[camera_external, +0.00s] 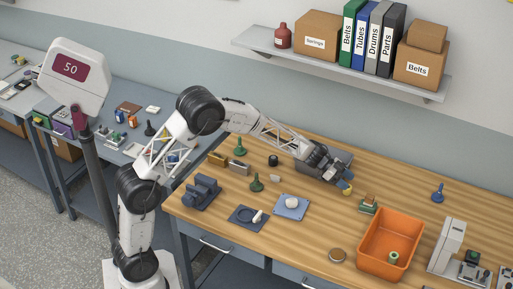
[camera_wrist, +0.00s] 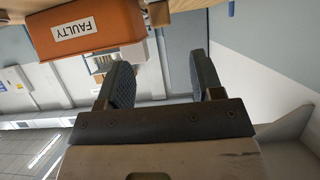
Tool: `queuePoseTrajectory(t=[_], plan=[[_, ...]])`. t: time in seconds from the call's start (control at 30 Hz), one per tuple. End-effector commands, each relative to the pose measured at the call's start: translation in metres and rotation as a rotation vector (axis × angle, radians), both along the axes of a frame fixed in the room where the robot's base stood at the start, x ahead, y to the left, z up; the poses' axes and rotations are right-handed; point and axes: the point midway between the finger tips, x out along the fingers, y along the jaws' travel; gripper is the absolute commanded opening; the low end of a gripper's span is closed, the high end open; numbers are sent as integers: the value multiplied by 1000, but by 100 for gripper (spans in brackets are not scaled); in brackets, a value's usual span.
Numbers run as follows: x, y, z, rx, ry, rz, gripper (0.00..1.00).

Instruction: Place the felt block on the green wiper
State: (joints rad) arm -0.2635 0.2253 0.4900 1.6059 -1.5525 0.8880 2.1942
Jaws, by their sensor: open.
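A small block with a green base and a tan upper part, probably the green wiper (camera_external: 368,208), stands on the wooden table left of the orange bin. I cannot tell which thing is the felt block; a small grey block (camera_external: 238,168) at the left of the table is one candidate. My gripper (camera_external: 341,182) is over the middle of the table, up and left of the wiper. In the wrist view my gripper (camera_wrist: 159,82) has its two fingers wide apart with nothing between them. A small yellow thing (camera_external: 347,190) shows by the fingertips.
An orange bin (camera_external: 362,247) with a green-topped spool inside stands at the right; its FAULTY label shows in the wrist view (camera_wrist: 88,29). Green-knobbed pieces (camera_external: 257,184), a blue tool (camera_external: 200,193) and a blue plate (camera_external: 284,212) are at left. The table's front middle is mostly clear.

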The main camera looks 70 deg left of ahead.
Motion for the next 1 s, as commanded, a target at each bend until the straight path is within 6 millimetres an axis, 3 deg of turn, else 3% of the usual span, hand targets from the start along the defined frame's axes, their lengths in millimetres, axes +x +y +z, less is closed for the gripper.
queuePoseTrajectory(t=[0.27,0.47,0.67,1.0], plan=[[-7,-6,8,-2,16,-6,60],[-36,-27,32,-9,86,-25,60],[-88,-57,65,-11,207,-41,60],[-194,-100,113,27,429,-20,60]])
